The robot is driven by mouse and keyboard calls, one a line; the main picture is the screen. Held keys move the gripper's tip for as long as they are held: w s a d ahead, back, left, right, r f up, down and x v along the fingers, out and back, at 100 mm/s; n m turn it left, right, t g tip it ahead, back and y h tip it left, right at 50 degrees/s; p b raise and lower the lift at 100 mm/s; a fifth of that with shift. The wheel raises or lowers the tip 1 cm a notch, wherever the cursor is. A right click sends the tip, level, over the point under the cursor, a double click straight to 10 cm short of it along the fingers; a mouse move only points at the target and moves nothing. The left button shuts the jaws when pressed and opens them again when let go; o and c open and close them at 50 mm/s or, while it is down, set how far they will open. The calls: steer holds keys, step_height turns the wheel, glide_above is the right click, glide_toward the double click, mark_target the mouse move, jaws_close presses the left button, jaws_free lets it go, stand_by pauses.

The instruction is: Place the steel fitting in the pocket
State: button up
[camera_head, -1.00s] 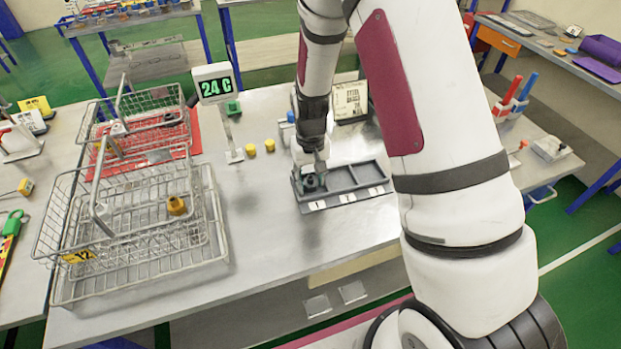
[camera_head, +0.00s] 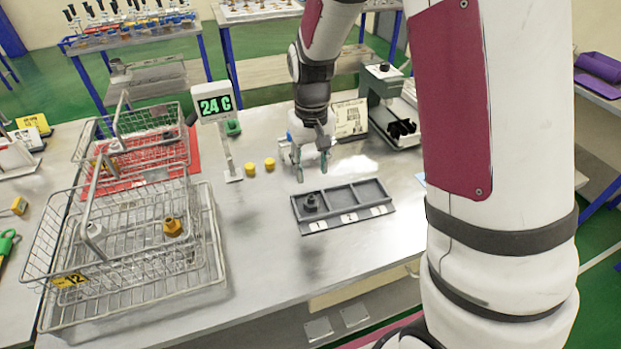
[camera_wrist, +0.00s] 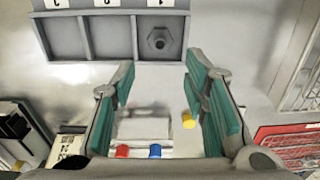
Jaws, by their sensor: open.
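The tray (camera_head: 384,191) is grey, with three pockets in a row marked by number labels, and lies on the steel table. A dark grey fitting with a hex base (camera_head: 311,202) sits in pocket 1, upright; it also shows in the wrist view (camera_wrist: 158,40). The other two pockets look empty. My gripper (camera_head: 312,165) is open and empty, behind and above the tray, apart from the fitting. Its teal-padded fingers (camera_wrist: 158,75) are spread wide in the wrist view. A brass-coloured fitting (camera_head: 172,226) and a greyish piece (camera_head: 95,232) are in the front wire basket.
Wire baskets (camera_head: 205,240) fill the left side of the table. A display on a post reading 24 C (camera_head: 215,105) and two yellow caps (camera_head: 269,164) stand between baskets and tray. A printed card (camera_head: 350,118) and a grey-green device (camera_head: 385,90) stand behind. Table around the tray is clear.

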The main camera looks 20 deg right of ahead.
steer(key=s+r+t, duration=0.1)
steer(key=s+r, duration=0.3)
steer(key=r, duration=0.3)
steer(key=s+r+t, duration=0.2)
steer(key=s+r, duration=0.2)
steer(key=r, duration=0.4)
steer(key=s+r+t, duration=0.1)
steer(key=s+r, duration=0.2)
steer(key=s, duration=0.4)
steer(key=s+r+t, duration=0.1)
steer(key=s+r, duration=0.2)
steer(key=s, duration=0.4)
steer(key=shift+r+n+t, duration=0.2)
steer(key=shift+n+t, duration=0.1)
